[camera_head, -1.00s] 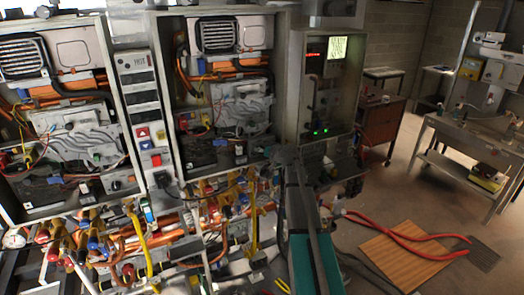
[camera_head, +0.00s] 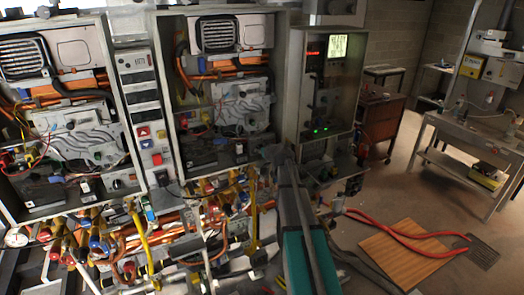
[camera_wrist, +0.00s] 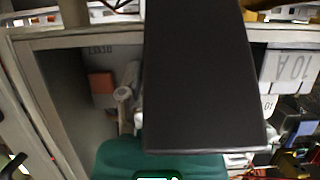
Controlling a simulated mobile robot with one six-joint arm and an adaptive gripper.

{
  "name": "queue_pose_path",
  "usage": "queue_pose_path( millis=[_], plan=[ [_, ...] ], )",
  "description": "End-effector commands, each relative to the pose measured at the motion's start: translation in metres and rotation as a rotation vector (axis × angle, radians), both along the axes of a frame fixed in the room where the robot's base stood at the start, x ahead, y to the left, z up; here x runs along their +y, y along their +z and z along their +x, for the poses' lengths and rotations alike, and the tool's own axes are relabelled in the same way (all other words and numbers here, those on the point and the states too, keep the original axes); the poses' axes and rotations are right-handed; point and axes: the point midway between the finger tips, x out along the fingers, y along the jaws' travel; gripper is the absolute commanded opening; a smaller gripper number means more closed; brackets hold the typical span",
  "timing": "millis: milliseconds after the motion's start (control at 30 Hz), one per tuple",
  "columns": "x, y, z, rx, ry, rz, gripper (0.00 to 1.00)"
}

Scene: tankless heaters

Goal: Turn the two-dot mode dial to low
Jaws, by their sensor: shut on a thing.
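My gripper (camera_head: 272,153) is at the lower right corner of the middle open heater cabinet (camera_head: 283,70) in the head view. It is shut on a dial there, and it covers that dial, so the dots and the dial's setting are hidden. My arm comes up from the bottom of the picture. A similar round dial (camera_head: 118,184) shows at the lower right of the left heater, with no readable marks. In the wrist view a large dark block fills the centre and hides the fingertips and what they hold.
A narrow panel with a red switch (camera_head: 157,159) stands between the two heaters. Pipes with a yellow hose (camera_head: 139,236) crowd the space below. A cabinet with a lit screen (camera_head: 336,46) is to the right.

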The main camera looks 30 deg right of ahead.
Motion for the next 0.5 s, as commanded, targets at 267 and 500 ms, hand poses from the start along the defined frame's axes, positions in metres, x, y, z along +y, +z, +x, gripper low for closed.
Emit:
queue_pose_path(
  millis=[267, 500],
  plan=[
    [0.0001, -0.0001, 0.0001, 0.001, 0.001, -0.003, 0.6],
    [0.0, 0.0, 0.0001, 0.0, 0.001, -0.002, 0.79]
  ],
)
